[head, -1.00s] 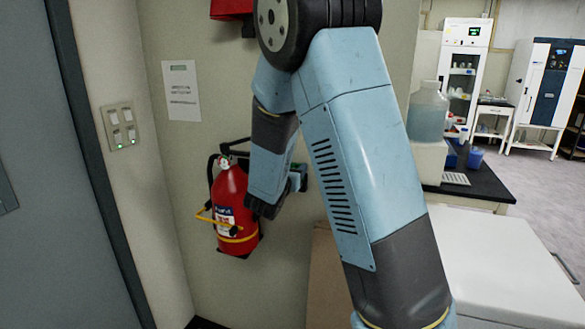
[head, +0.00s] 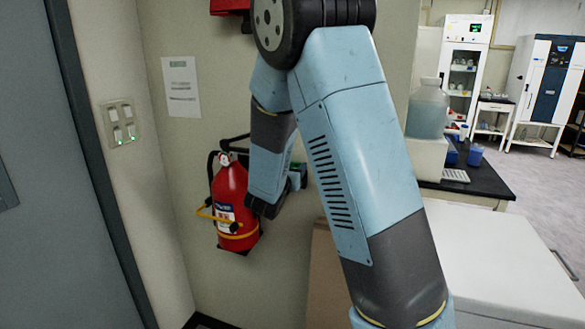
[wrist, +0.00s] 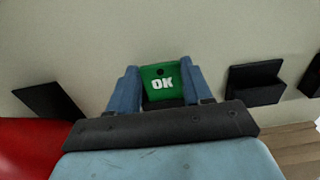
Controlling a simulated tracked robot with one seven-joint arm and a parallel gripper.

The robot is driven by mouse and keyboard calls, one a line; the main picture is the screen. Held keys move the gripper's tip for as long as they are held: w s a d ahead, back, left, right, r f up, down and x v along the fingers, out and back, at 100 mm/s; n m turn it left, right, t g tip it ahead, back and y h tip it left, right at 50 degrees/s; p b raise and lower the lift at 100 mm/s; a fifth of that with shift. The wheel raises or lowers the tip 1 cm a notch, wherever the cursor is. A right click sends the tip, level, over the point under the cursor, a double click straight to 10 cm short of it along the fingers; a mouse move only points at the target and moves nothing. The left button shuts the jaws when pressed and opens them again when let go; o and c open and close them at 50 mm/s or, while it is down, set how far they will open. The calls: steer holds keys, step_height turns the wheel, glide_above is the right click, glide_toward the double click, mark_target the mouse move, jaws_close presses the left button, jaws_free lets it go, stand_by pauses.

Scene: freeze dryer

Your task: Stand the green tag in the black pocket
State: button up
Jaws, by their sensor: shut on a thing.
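The green tag (wrist: 158,80) with white "OK" letters and a dark hole is between the two blue fingers of my gripper (wrist: 156,91) in the wrist view. The gripper is shut on it and holds it upright, in front of the pale wall. A black pocket (wrist: 255,82) is on the wall to the right of the tag, apart from it. In the head view my arm reaches toward the wall beside the fire extinguisher. A small green patch shows there near the arm's end, and the pocket is hidden.
A red fire extinguisher (head: 231,199) hangs on the wall left of my arm; its red shows at the wrist view's lower left. A flat black piece (wrist: 48,104) lies left of the tag, and another dark piece at the far right edge. A white chest (head: 505,235) stands right.

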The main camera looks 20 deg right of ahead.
steer(key=o, duration=1.1)
steer(key=shift+c, duration=0.2)
steer(key=shift+s, duration=0.1)
steer(key=v, duration=0.6)
stand_by(0.6)
